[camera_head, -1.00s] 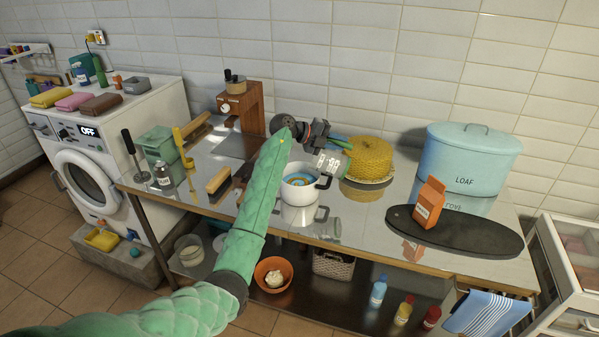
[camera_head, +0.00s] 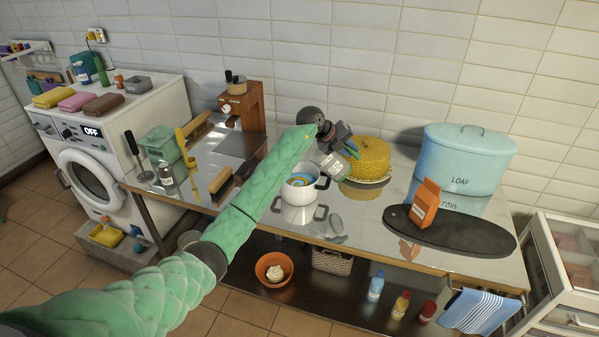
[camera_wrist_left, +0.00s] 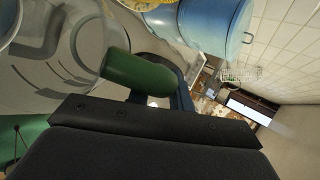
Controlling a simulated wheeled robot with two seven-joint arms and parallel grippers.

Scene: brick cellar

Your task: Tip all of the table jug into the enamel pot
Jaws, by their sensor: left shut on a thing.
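The table jug (camera_head: 335,164), clear with a pale label, hangs tilted above and just right of the enamel pot. My left gripper (camera_head: 343,144) is shut on it, above the counter. In the left wrist view the jug's clear wall (camera_wrist_left: 80,50) fills the upper left, beside a green bar (camera_wrist_left: 140,80) that looks like its handle. Whether any contents remain in the jug I cannot tell. The white enamel pot (camera_head: 299,195) stands upright on the steel counter, with blue and orange showing inside. My right gripper is not in view.
A yellow woven dome (camera_head: 366,157) stands close right of the pot. Further right are an orange carton (camera_head: 425,200) on a dark board (camera_head: 475,235) and a blue LOAF bin (camera_head: 462,160). A brush (camera_head: 221,181) lies left. The counter front is clear.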

